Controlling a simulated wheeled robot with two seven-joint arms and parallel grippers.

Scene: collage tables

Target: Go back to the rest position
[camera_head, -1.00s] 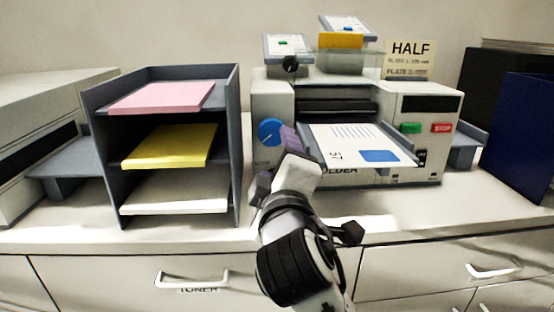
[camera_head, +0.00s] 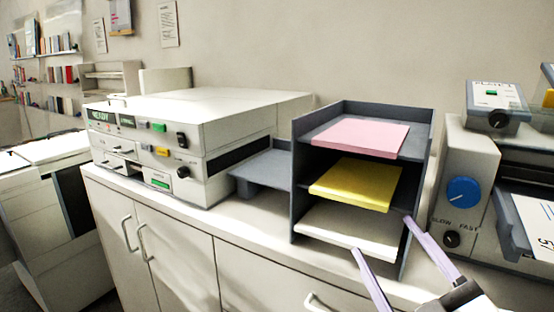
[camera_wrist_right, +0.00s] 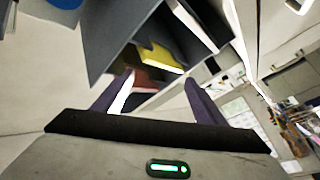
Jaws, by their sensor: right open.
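My right gripper (camera_head: 386,250) is in the lower right of the head view, in front of the paper rack. Its two pale purple fingers are spread wide with nothing between them. In the right wrist view the fingers (camera_wrist_right: 158,92) also stand apart and empty, with the rack (camera_wrist_right: 110,40) beyond them. My left gripper is not in view.
The dark paper rack (camera_head: 297,190) holds pink (camera_head: 358,137), yellow (camera_head: 358,184) and white paper (camera_head: 345,232). A beige machine (camera_head: 225,135) with a side tray (camera_head: 262,170) stands left of it. A machine with a blue knob (camera_head: 463,191) stands right. Cabinet doors (camera_head: 170,250) are below.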

